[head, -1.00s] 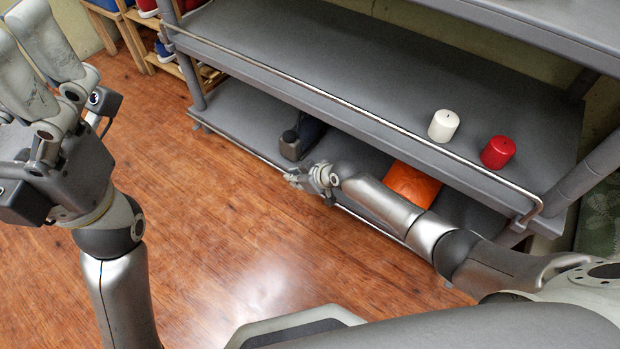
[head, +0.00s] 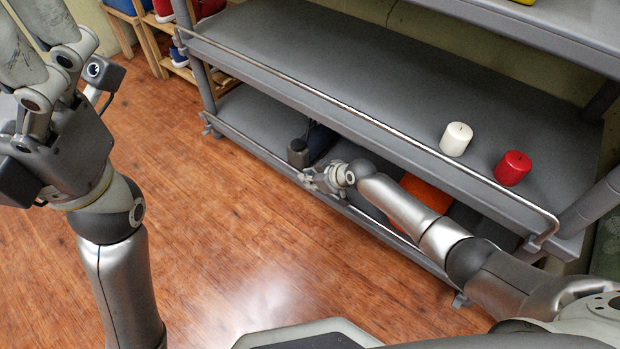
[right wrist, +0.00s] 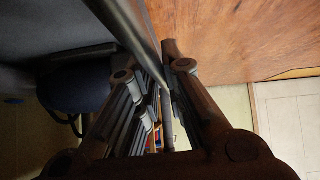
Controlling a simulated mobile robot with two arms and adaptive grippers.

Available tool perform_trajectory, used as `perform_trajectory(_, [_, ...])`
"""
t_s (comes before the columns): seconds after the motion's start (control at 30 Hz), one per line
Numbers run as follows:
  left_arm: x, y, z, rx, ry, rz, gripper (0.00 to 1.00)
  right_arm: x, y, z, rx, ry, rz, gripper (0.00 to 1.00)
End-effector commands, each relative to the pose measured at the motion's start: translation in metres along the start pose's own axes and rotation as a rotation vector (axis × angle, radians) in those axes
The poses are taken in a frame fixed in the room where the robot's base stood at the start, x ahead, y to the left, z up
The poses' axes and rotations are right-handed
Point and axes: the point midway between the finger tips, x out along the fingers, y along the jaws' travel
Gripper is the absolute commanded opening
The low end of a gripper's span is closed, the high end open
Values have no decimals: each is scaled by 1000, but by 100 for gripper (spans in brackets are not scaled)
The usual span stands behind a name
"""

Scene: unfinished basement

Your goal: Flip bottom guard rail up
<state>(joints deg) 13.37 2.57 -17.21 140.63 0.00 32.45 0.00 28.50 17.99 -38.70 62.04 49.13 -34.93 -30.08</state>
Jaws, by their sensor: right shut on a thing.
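The bottom guard rail (head: 250,146) is a thin metal bar along the front edge of the lower shelf (head: 248,112) of a grey shelf cart. My right gripper (head: 318,180) is at the middle of this rail, shut on it. In the right wrist view the rail (right wrist: 133,30) runs between the two dark fingers of the right gripper (right wrist: 153,75). In the head view the fingertips are small and partly merge with the rail. My left gripper (head: 35,40) is raised at the upper left, empty, with its fingers apart and their tips cut off by the frame.
A white candle (head: 455,139) and a red candle (head: 513,168) stand on the middle shelf, behind its upper rail (head: 330,98). A dark object (head: 298,152) and an orange object (head: 428,194) are on the lower shelf. The wooden floor (head: 200,220) in front is clear.

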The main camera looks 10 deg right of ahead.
Motion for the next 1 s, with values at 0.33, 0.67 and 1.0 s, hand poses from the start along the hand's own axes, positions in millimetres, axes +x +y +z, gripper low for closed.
perform_trajectory(0.33, [-1,0,-2,0,4,-1,91,-3,15,-1,-2,6,27,20])
perform_trajectory(0.67, [-2,0,-1,0,0,-2,91,-2,10,-1,-1,5,19,32])
perform_trajectory(1.0, [-3,-1,0,0,-6,-3,91,-3,7,-1,-1,4,13,32])
